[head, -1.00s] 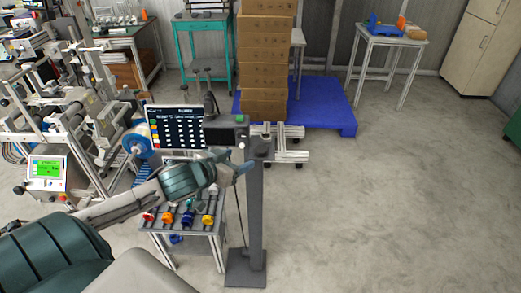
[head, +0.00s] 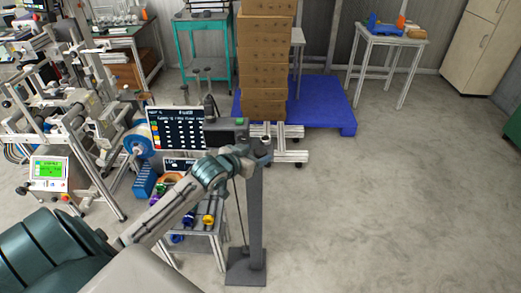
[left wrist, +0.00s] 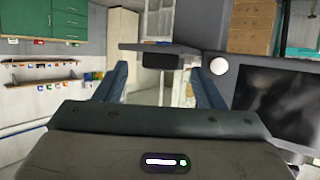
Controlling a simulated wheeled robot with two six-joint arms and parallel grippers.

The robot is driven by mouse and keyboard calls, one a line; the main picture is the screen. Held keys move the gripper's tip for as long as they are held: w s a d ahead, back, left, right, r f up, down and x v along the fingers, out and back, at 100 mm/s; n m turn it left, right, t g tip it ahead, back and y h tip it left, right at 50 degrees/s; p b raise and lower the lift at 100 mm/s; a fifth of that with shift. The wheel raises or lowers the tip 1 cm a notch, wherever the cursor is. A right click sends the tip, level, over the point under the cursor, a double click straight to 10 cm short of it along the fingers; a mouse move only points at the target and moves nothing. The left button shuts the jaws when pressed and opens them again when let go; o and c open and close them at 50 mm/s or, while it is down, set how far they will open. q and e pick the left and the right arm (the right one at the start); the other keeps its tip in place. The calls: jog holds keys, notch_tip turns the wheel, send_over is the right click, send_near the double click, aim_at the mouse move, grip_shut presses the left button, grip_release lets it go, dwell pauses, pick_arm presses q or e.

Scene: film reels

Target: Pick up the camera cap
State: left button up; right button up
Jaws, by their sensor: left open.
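My left gripper (head: 250,156) is at the top of the grey post (head: 255,205), near the dark box with a green button (head: 226,131). In the left wrist view its two blue-grey fingers are wide apart, with nothing held between them (left wrist: 160,85). Beyond the fingers, a small black block (left wrist: 163,61) sits under a grey plate (left wrist: 180,48). I cannot tell whether this block is the camera cap; no cap shows clearly in the head view. My right gripper is not in view.
A screen (head: 178,128) stands just left of the box. Below my arm, a small rack (head: 200,232) holds colourful reels. Stacked cardboard boxes (head: 265,60) stand on a blue pallet (head: 335,105) behind. The floor to the right is clear.

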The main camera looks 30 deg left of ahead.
pick_arm(q)
jog(key=shift+x, duration=0.85)
jog(key=shift+s, duration=0.1)
jog(key=shift+c, duration=0.2)
jog(key=c, duration=1)
jog(key=shift+r, duration=0.1)
